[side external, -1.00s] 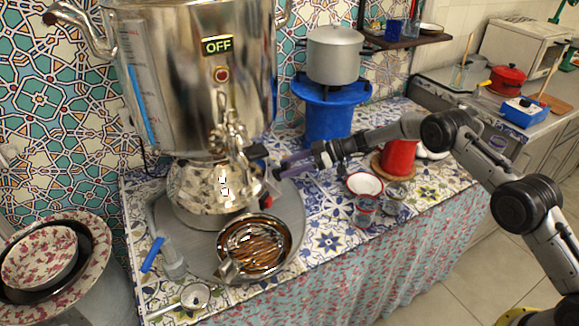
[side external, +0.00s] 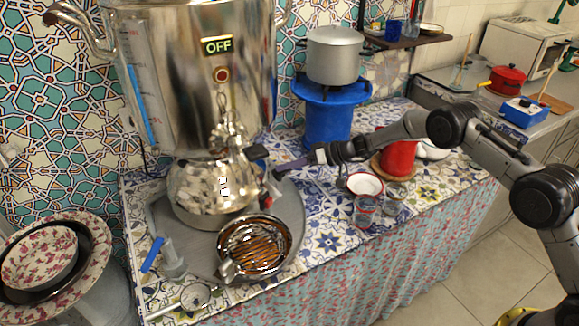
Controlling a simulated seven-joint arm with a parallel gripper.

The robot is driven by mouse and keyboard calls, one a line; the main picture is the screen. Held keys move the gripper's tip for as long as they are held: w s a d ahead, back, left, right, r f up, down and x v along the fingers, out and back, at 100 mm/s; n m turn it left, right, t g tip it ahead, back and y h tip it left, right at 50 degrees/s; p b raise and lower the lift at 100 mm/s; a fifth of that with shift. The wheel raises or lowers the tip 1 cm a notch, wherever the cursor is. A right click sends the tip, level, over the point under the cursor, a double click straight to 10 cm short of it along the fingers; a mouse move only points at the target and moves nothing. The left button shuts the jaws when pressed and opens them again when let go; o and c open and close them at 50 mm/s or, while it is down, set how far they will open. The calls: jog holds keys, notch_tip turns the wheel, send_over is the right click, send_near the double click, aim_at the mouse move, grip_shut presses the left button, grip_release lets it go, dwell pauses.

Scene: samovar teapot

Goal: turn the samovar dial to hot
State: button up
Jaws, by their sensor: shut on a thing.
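The tall shiny samovar (side external: 180,100) stands at the left behind the table, its display (side external: 217,45) reading OFF with a round red light (side external: 222,75) below. Its metal tap (side external: 230,138) sits above a rounded silver vessel (side external: 205,185). A small red and black dial (side external: 271,187) shows at that vessel's right side, partly hidden. My gripper (side external: 279,172) reaches in from the right and is shut at the dial. The jaws are small and dark here, so the exact contact and the dial's marking cannot be read.
A black handle (side external: 257,152) sits just above my gripper. A grey pot (side external: 335,55) on a blue stand (side external: 327,122), a red pot (side external: 397,158) and glasses (side external: 365,211) flank my arm.

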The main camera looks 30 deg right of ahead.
jog(key=m+h, duration=0.1)
jog(key=m, duration=0.2)
jog(key=m+h, duration=0.1)
jog(key=m, duration=0.3)
jog(key=shift+f+m, duration=0.1)
jog(key=shift+m, duration=0.2)
jog(key=m+h, duration=0.1)
jog(key=m, duration=0.2)
jog(key=shift+d+m, duration=0.1)
jog(key=shift+m, duration=0.2)
jog(key=shift+m+g, duration=0.6)
jog(key=shift+m, duration=1.2)
jog(key=o, duration=1.4)
jog(key=shift+c, duration=0.2)
